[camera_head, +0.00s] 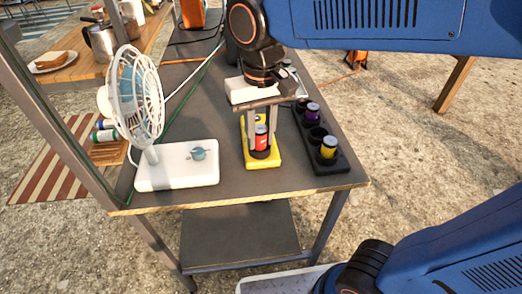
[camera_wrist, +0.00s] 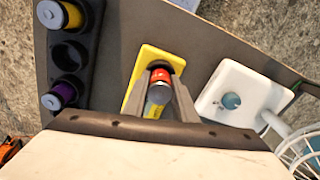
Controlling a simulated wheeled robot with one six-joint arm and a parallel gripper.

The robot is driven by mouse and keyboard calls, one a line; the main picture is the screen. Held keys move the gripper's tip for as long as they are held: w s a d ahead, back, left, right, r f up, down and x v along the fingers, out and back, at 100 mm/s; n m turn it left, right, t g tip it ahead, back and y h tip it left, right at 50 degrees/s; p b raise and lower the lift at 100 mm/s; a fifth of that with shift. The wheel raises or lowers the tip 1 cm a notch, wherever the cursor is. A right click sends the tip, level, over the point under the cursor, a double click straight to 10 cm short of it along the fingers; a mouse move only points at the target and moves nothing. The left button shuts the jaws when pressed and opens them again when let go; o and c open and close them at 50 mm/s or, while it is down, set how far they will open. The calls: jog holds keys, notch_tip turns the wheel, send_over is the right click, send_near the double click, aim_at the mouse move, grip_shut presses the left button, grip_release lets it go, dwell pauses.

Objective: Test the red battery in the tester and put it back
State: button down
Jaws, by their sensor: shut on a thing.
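The red battery (camera_head: 261,138) stands upright at the yellow tester (camera_head: 273,161), near its front end. My gripper (camera_head: 261,146) is shut on the red battery, with one finger on each side. In the wrist view the red battery (camera_wrist: 160,82) shows between the fingertips over the yellow tester (camera_wrist: 146,60). I cannot tell whether its base is fully seated. The black battery holder (camera_head: 331,166) lies to the right. It holds a yellow battery (camera_head: 328,147) at the front and a purple battery (camera_head: 312,114) farther back, with an empty round slot (camera_head: 317,134) between them.
A white fan (camera_head: 140,100) on a white base (camera_head: 178,177) stands left of the tester. Cables run along the table's (camera_head: 230,198) back left. The table's front strip is clear.

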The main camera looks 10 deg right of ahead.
jog(key=shift+s+f, duration=0.15)
jog(key=shift+f, duration=0.65)
jog(key=c, duration=1.5)
grip_release()
jog(key=shift+o, duration=0.2)
jog(key=shift+r, duration=0.55)
jog(key=shift+o, duration=0.5)
notch_tip(320, 180, up, 18)
jog(key=shift+d, duration=0.15)
